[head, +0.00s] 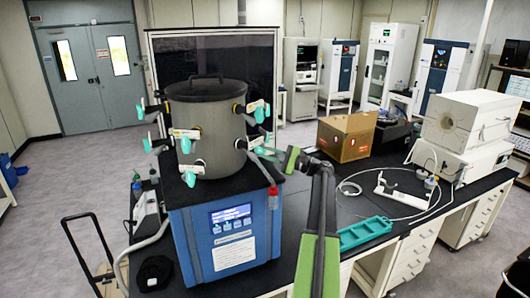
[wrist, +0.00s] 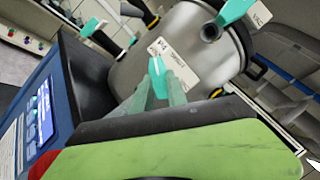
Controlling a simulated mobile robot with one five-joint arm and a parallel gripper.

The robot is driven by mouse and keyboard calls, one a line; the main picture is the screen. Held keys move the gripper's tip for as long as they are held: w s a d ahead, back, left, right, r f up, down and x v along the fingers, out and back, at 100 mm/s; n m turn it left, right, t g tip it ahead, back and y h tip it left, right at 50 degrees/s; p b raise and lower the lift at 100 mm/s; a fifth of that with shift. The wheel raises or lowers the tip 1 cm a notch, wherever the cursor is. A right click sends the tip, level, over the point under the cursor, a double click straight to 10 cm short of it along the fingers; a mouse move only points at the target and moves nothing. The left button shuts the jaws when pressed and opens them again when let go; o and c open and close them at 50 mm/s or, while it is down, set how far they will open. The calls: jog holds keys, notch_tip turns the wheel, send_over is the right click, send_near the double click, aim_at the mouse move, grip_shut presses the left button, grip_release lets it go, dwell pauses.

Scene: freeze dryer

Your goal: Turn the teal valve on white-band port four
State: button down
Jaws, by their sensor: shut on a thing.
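The freeze dryer's grey drum (head: 206,115) carries several teal valves on its side ports. In the head view my gripper (head: 279,157) is at the drum's lower right, by a teal valve (head: 264,152). In the wrist view my gripper (wrist: 152,95) is shut on this teal valve (wrist: 157,76), whose handle stands up between the fingers. A white tag (wrist: 174,62) behind it seems to read P4; its smaller print is unclear. The fingers hide the handle's lower part.
Another teal valve (wrist: 236,10) sits close at the upper right in the wrist view. The blue dryer body (head: 225,225) stands below the drum. A teal tray (head: 365,232) and a cardboard box (head: 345,138) are on the black bench to the right.

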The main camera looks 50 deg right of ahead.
dwell(0.4)
jog(key=c, duration=1.3)
grip_release()
jog(key=b+v, duration=0.3)
jog(key=v, duration=1.4)
jog(key=shift+s+d, duration=0.1)
jog(key=shift+s, duration=0.15)
jog(key=shift+f, duration=0.1)
